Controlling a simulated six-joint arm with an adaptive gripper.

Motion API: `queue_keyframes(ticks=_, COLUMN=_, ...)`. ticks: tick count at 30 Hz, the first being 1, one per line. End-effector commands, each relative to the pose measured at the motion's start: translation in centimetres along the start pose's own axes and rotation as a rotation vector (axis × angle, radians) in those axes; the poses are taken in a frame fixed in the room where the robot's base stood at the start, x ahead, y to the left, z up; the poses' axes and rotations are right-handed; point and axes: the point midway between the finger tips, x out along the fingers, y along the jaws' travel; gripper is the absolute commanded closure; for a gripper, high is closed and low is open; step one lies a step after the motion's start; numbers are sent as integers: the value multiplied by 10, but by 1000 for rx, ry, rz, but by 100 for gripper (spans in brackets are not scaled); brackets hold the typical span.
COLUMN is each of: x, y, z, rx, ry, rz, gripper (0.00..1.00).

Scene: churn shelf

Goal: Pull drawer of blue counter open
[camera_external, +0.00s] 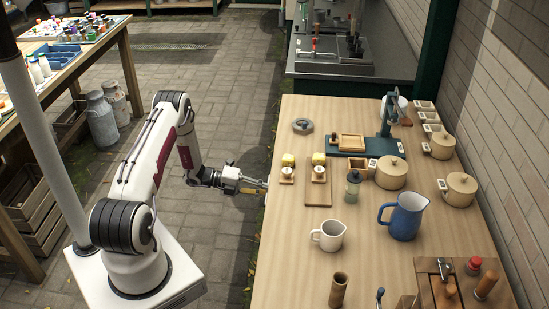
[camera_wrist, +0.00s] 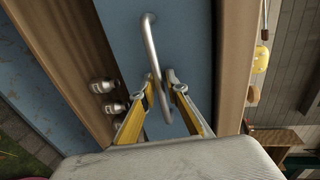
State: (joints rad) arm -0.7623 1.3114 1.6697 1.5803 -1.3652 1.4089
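The blue drawer front (camera_wrist: 185,35) fills the middle of the wrist view, between brown wooden frame edges. A grey metal bar handle (camera_wrist: 152,50) stands out from it. My gripper (camera_wrist: 161,84) has its yellow-sided fingers on either side of the handle, with their tips close in against it. They look closed on the bar, though exact contact is hard to see. In the external view, my gripper (camera_external: 265,184) is at the left edge of the wooden counter top (camera_external: 285,230). The drawer front and handle are hidden there, and no drawer visibly sticks out.
Paved floor (camera_external: 225,90) lies open between my base and the counter.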

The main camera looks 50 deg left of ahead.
Motion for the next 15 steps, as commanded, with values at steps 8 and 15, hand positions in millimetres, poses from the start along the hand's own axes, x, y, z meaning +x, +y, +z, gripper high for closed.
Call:
queue_keyframes(ticks=8, x=0, y=0, z=0, rx=0, ry=0, rz=0, gripper=100)
queue_keyframes(ticks=15, x=-4, y=1, z=0, rx=0, ry=0, rz=0, gripper=100)
